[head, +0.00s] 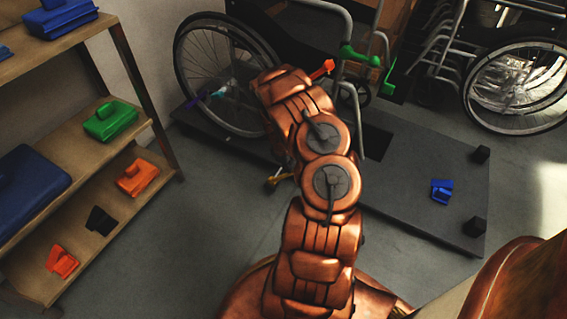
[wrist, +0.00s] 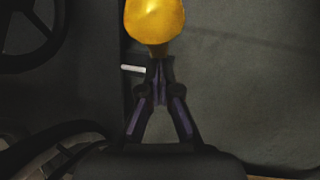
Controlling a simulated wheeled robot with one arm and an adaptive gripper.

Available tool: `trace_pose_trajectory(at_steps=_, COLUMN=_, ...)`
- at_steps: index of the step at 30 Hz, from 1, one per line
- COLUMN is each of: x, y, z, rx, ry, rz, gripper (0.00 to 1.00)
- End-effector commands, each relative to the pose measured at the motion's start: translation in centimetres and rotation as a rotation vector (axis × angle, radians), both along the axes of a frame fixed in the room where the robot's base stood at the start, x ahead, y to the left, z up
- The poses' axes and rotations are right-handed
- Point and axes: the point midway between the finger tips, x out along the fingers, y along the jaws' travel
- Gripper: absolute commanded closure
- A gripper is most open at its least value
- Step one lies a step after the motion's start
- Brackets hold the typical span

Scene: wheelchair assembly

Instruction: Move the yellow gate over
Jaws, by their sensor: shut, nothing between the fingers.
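A yellow, rounded piece (wrist: 155,20) fills the top middle of the wrist view, and only part of it shows. It appears to be the yellow gate.
A dark platform (head: 420,190) bears a wheelchair wheel (head: 215,75) and frame. A blue part (head: 441,190) and black blocks lie at its right. Shelves with coloured parts stand at left; a second wheelchair (head: 515,85) is at back right. A pale rod (wrist: 133,69) lies beside my fingertips.

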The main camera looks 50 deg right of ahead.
Motion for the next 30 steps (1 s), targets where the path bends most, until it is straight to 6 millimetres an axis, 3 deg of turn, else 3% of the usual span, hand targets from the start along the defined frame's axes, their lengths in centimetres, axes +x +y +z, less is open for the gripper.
trace_pose_trajectory(at_steps=11, x=0.1, y=0.1, z=0.0, rx=0.0, ry=0.0, rz=0.001, gripper=1.0)
trace_pose_trajectory(at_steps=16, x=0.8, y=0.6, z=1.1, rx=0.0, ry=-0.001, rz=0.004, gripper=1.0)
trace_pose_trajectory(at_steps=21, x=2.2, y=1.5, z=3.1, rx=-0.001, ry=-0.002, rz=0.001, gripper=1.0)
trace_pose_trajectory(at_steps=30, x=2.6, y=2.6, z=8.9, rx=-0.001, ry=-0.001, rz=0.005, gripper=1.0)
